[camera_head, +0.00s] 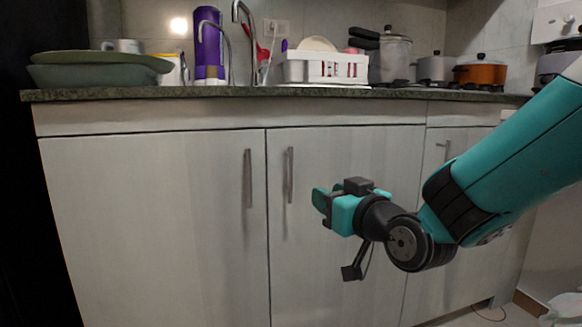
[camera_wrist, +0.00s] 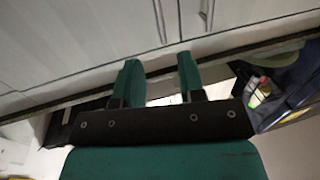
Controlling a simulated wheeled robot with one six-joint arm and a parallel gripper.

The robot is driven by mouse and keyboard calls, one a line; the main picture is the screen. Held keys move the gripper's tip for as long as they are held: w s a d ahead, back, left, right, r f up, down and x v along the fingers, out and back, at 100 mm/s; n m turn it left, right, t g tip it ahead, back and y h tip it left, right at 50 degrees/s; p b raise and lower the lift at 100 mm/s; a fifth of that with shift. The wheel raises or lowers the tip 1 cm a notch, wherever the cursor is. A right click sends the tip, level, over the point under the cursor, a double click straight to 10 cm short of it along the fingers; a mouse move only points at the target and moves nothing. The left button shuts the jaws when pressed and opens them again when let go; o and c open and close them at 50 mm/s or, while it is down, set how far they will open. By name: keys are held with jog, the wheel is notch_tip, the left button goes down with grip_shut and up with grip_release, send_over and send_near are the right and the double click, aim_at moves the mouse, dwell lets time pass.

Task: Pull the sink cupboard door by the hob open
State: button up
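The sink cupboard door by the hob (camera_head: 345,265) is the right one of the two doors under the sink, and it looks closed. Its upright bar handle (camera_head: 290,175) is near its left edge. My gripper (camera_head: 321,203) is in front of this door, to the right of the handle and a little lower in the picture. In the wrist view my gripper (camera_wrist: 158,72) has its two green fingers apart, with nothing between them. Two bar handles show beyond the fingertips there, one of them (camera_wrist: 160,20) roughly in line with the gap. No touch with a handle shows.
The left sink door (camera_head: 150,215) is closed, with its own handle (camera_head: 248,178) close by. A narrower closed door (camera_head: 450,220) is at the right. The countertop (camera_head: 230,92) overhangs the doors and holds a white dish rack (camera_head: 322,68) and pots.

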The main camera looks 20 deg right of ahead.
aim_at(292, 177)
jog(key=p+x, duration=0.4)
jog(key=p, duration=0.1)
jog(key=p+x, duration=0.9)
jog(key=p, duration=0.2)
jog(key=shift+w+r, duration=0.3)
jog(key=shift+w, duration=0.05)
jog(key=shift+w+a+f+p, duration=0.1)
jog(key=shift+w+f+p, duration=0.1)
jog(key=shift+w+p, duration=0.25)
jog(key=shift+w+f+p, duration=0.15)
jog(key=shift+w+p, duration=0.3)
jog(key=shift+w, duration=0.05)
grip_shut()
